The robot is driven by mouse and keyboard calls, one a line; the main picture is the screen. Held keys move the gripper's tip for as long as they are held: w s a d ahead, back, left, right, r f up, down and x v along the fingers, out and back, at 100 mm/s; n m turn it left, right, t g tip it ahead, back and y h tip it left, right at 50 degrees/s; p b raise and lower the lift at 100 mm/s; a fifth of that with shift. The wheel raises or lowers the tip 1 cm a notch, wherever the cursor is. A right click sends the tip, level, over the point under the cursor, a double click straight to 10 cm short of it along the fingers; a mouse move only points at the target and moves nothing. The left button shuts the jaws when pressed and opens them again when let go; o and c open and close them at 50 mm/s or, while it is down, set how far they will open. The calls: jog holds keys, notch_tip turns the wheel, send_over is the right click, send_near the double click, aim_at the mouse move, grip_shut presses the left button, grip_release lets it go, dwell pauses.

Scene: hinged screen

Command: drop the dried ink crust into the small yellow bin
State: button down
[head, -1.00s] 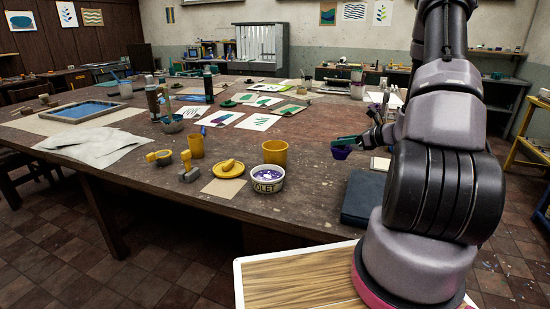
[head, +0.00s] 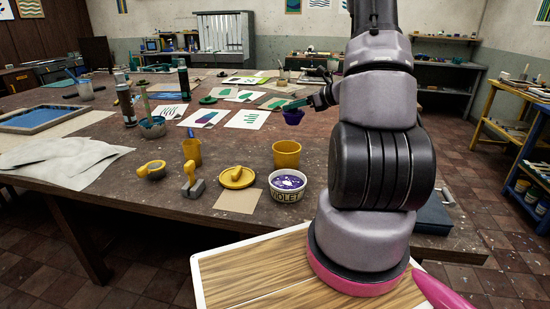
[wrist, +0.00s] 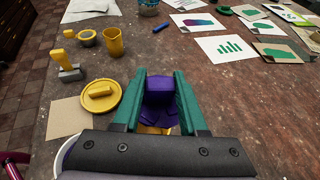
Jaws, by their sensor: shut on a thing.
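My gripper (head: 296,104), with green fingers, is shut on the dried ink crust (head: 292,117), a dark purple lump. In the wrist view the crust (wrist: 160,88) sits between both fingers. The gripper holds it above the table. In the head view it appears just above and beyond a yellow cup-shaped bin (head: 286,155). In the wrist view a bit of yellow (wrist: 153,130) shows under the crust, mostly hidden by it and the gripper. A second, narrower yellow cup (head: 192,153) stands farther left. Which one is the small bin is not marked.
A white tub labelled VIOLET (head: 288,188) with purple ink stands in front of the bin. A yellow dish (head: 237,177), a stamp-like tool (head: 193,182) and a tape roll (head: 151,170) are to the left. Prints (head: 247,119) lie behind.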

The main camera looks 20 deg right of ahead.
aim_at(293, 121)
jog(key=shift+w+a+f, duration=0.1)
jog(key=shift+f, duration=2.85)
jog(key=shift+c, duration=1.8)
grip_release()
jog(key=v, duration=1)
jog(key=shift+s+d+r, duration=0.2)
jog(key=shift+s, duration=0.1)
